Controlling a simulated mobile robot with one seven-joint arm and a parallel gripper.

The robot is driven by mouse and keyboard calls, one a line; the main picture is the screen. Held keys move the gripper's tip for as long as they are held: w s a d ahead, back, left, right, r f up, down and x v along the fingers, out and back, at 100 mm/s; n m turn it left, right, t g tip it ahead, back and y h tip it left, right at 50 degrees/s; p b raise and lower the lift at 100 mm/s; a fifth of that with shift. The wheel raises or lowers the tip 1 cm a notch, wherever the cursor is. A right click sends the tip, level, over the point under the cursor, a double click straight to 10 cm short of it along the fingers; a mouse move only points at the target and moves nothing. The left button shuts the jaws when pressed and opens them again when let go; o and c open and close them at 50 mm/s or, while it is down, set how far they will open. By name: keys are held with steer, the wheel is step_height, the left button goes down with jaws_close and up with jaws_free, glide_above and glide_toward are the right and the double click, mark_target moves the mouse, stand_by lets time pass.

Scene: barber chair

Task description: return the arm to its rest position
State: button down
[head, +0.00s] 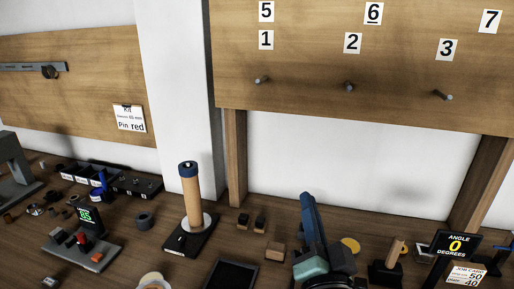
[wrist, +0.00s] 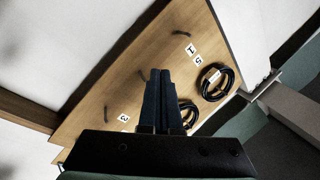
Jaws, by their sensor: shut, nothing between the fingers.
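My gripper (wrist: 159,75) shows in the wrist view with its two dark blue fingers side by side and shut, with nothing held. It points toward the wooden number board (wrist: 112,92), which appears tilted there. In the head view my gripper (head: 307,201) rises from the bottom edge, right of centre, with its fingers pointing up and the teal end of my arm below. It is in front of the bench and the white wall under the board (head: 400,110). The rest of my arm is out of view.
Three bare pegs stick out under labels 1, 2 and 3. Black coils (wrist: 214,82) hang on the board in the wrist view. On the bench (head: 150,262) stand a tan cylinder (head: 191,195) on a dark base, an angle display (head: 455,245) and small blocks. The wall gap beneath the board is clear.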

steer(key=s+a+r+n+t+p, duration=0.1)
steer(key=s+a+r+n+t, duration=0.1)
steer(key=r, duration=1)
steer(key=s+a+r+n+t+p, duration=0.2)
steer(key=s+r, duration=0.5)
steer(key=r, duration=0.4)
steer(key=s+a+r+n+t+p, duration=0.1)
steer(key=s+a+r+n+t, duration=0.2)
steer(key=r, duration=0.9)
steer(key=shift+s+a+r+n, duration=0.35)
steer(key=shift+s+a+n, duration=0.4)
steer(key=shift+a+n, duration=0.15)
